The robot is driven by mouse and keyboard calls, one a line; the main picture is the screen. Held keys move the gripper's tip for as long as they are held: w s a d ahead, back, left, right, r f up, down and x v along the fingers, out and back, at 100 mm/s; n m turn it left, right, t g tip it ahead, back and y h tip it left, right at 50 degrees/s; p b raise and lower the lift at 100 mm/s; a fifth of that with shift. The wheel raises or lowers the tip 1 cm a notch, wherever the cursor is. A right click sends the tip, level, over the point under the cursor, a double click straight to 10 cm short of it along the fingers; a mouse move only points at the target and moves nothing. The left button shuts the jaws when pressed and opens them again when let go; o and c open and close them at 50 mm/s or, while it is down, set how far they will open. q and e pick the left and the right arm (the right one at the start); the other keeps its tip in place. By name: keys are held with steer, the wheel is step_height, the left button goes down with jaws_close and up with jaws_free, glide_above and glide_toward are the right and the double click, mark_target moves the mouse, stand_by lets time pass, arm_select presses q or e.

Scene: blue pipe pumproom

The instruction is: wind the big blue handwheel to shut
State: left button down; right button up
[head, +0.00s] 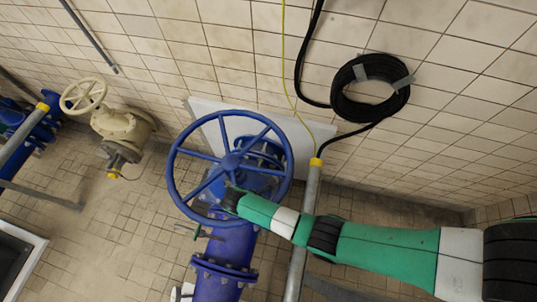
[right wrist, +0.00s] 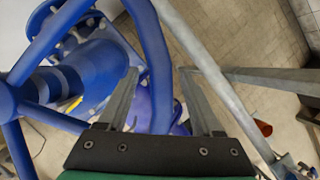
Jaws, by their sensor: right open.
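The big blue handwheel (head: 231,161) sits on the blue valve, left of centre in the head view. My right arm comes in from the right, and my right gripper (head: 229,200) is at the wheel's lower rim. In the right wrist view the right gripper (right wrist: 159,72) is open. The wheel's rim (right wrist: 152,45) passes between its two fingers in the picture, with clear space on the right side. Whether a finger touches the rim I cannot tell. The hub and a spoke show at the left edge of that view. My left gripper is not in view.
A smaller cream handwheel (head: 84,96) on a cream valve stands at the left. A grey post with a yellow cap (head: 316,162) rises right of the wheel. A black cable coil (head: 370,87) hangs on the tiled wall. A blue flanged pipe (head: 224,270) lies below the wheel.

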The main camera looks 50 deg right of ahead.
steer(key=shift+r, duration=0.1)
steer(key=p+v, duration=0.1)
steer(key=v, duration=0.5)
steer(key=shift+w+a+r, duration=0.1)
steer(key=shift+w+r, duration=0.05)
steer(key=shift+r, duration=0.05)
steer(key=p+v, duration=0.3)
steer(key=v, duration=0.2)
